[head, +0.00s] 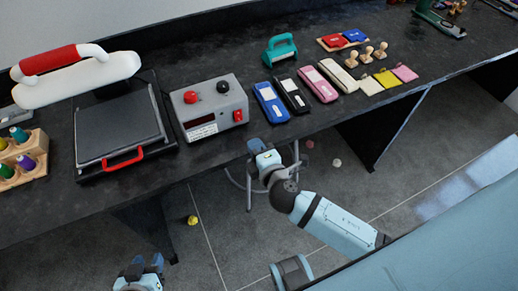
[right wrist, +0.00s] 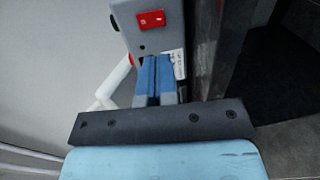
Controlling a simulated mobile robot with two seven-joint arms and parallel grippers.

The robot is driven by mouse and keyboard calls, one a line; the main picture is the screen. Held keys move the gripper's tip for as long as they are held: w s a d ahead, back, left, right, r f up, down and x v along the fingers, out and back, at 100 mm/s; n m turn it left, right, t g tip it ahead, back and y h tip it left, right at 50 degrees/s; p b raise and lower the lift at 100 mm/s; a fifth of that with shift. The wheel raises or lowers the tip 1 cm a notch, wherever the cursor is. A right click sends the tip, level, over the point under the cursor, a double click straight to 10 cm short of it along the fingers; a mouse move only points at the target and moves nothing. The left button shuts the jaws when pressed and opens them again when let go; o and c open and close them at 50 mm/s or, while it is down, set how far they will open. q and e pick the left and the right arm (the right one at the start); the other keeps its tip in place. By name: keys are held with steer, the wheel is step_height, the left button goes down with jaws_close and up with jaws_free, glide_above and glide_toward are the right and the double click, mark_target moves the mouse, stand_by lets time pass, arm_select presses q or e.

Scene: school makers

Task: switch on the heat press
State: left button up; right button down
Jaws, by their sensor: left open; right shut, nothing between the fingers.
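The heat press (head: 118,125) stands at the left of the bench, with a dark flat plate, a red front handle and a raised white arm with a red grip. Beside it is a grey control box (head: 222,92) with red and black knobs on top. In the right wrist view the grey box (right wrist: 125,30) shows a red rocker switch (right wrist: 151,19). My right gripper (head: 257,146) is shut and empty at the bench's front edge, right of the box. Its fingers (right wrist: 158,80) point toward the box below the switch; contact cannot be told. My left gripper (head: 144,266) is open, low before the bench.
Blue, black and pink flat cases (head: 271,102) lie just right of the box. A teal-handled tool (head: 280,50) and several wooden stamps (head: 366,54) lie further right. A wooden rack of thread spools (head: 22,160) stands at the far left.

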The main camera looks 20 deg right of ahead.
mark_target(239, 120)
steer(key=w, duration=0.5)
steer(key=w+f, duration=0.1)
steer(key=w, duration=0.2)
steer(key=shift+a, duration=0.15)
steer(key=shift+w, duration=0.55)
steer(key=shift+w+f, duration=0.1)
